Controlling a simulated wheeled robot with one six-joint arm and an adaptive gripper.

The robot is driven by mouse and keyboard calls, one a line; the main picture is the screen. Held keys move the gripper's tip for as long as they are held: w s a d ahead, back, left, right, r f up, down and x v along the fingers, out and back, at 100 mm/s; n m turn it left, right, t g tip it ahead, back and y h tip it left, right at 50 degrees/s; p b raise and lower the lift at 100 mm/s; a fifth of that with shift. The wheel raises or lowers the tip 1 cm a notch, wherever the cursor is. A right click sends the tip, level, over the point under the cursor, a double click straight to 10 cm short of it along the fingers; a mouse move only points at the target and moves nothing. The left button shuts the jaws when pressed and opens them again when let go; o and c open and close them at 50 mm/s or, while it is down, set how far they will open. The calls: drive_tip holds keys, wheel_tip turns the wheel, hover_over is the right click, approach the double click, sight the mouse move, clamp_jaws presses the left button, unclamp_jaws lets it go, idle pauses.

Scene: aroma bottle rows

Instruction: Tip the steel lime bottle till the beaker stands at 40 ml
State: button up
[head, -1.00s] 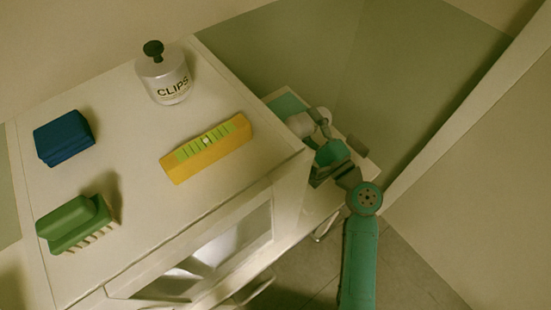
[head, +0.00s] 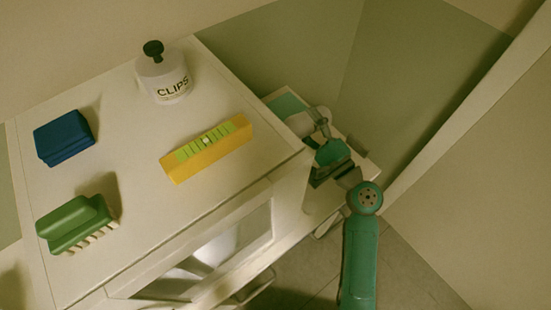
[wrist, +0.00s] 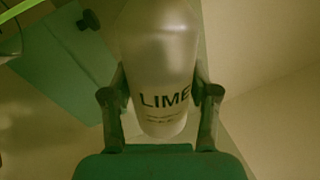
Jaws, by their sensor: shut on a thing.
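The steel lime bottle (wrist: 158,60) fills the middle of the wrist view, with the word LIME facing the camera. My gripper (wrist: 160,94) is shut on it, one finger on each side. In the head view my gripper (head: 322,128) is over the low surface beyond the cabinet, and the pale bottle (head: 299,122) shows only in part. A curved clear rim (wrist: 22,10), perhaps the beaker's, with a bright green edge, is cut off at the top left of the wrist view. Its level cannot be read.
A teal mat (wrist: 62,75) lies below, with a small dark knobbed thing (wrist: 88,19) over it. A wall rises close on the right.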

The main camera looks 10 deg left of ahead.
drive_tip(key=shift+s+r+n, duration=0.1)
drive_tip(key=shift+r+n, duration=0.2)
drive_tip(key=shift+n, duration=0.1)
idle(1.2)
drive_tip(key=shift+a, duration=0.1)
drive_tip(key=shift+m+h, duration=0.3)
drive_tip(key=shift+m, duration=1.5)
drive_tip(key=shift+s+a+r+m+t+h, duration=0.2)
drive_tip(key=shift+m+h, duration=0.1)
drive_tip(key=shift+m, duration=0.8)
drive_tip(key=shift+s+a+r+m+t+h, duration=0.1)
drive_tip(key=shift+s+r+m+t+h, duration=0.15)
drive_tip(key=shift+m, duration=0.85)
drive_tip(key=shift+s+a+r+m+t+h, duration=0.15)
drive_tip(key=shift+m+h, duration=0.2)
drive_tip(key=shift+m, duration=0.75)
drive_tip(key=m, duration=0.3)
drive_tip(key=m+h, duration=0.1)
drive_tip(key=m, duration=0.1)
drive_tip(key=shift+w+d+f+g, duration=0.1)
drive_tip(key=shift+w+d+g, duration=0.2)
drive_tip(key=shift+w, duration=0.05)
drive_tip(key=shift+m, duration=0.5)
